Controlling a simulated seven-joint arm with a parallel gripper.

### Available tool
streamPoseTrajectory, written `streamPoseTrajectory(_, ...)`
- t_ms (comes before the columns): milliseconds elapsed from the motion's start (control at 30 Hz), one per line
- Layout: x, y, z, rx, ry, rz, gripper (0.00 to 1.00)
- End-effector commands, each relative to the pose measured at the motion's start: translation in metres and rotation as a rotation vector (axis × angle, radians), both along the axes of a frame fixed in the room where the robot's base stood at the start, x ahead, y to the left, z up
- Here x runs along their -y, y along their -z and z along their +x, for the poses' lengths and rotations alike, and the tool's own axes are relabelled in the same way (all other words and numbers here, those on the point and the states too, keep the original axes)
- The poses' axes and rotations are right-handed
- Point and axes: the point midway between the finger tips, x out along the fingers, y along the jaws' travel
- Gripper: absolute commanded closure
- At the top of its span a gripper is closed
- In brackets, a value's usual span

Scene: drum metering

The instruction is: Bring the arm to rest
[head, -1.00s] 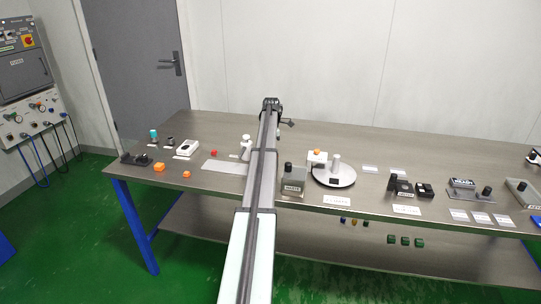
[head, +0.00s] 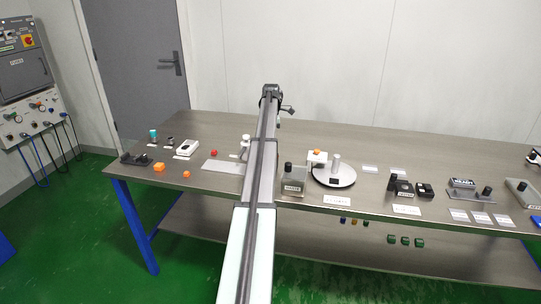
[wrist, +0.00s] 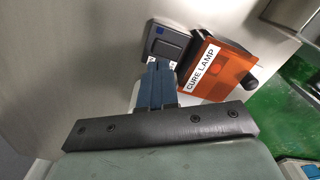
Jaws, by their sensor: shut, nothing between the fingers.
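My arm reaches from the bottom of the head view out over the bench, its dark far end (head: 271,91) above the back edge. In the wrist view my gripper (wrist: 158,68) has its two blue fingers together, with nothing between them. Just beyond the fingertips are a dark square unit (wrist: 166,45) with a blue patch and an orange box labelled CURE LAMP (wrist: 216,70). I cannot tell whether the fingers touch either one. In the head view the fingers are not clearly visible.
The steel bench (head: 330,135) holds a round white turntable (head: 334,175), a grey block (head: 294,180) close right of my arm, and a white bottle-like item (head: 245,143) close left. Small orange pieces (head: 159,167) lie further left. The bench's back strip looks clear.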

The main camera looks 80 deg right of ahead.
Motion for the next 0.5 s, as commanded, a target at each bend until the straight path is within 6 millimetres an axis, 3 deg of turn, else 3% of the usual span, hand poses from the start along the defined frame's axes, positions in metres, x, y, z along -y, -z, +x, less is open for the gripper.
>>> streamPoseTrajectory(200, 0.0000, -0.0102, 0.0000, 0.000, 0.000, 0.001, 1.00)
streamPoseTrajectory(500, -0.0002, -0.0103, 0.0000, 0.000, 0.000, 0.000, 1.00)
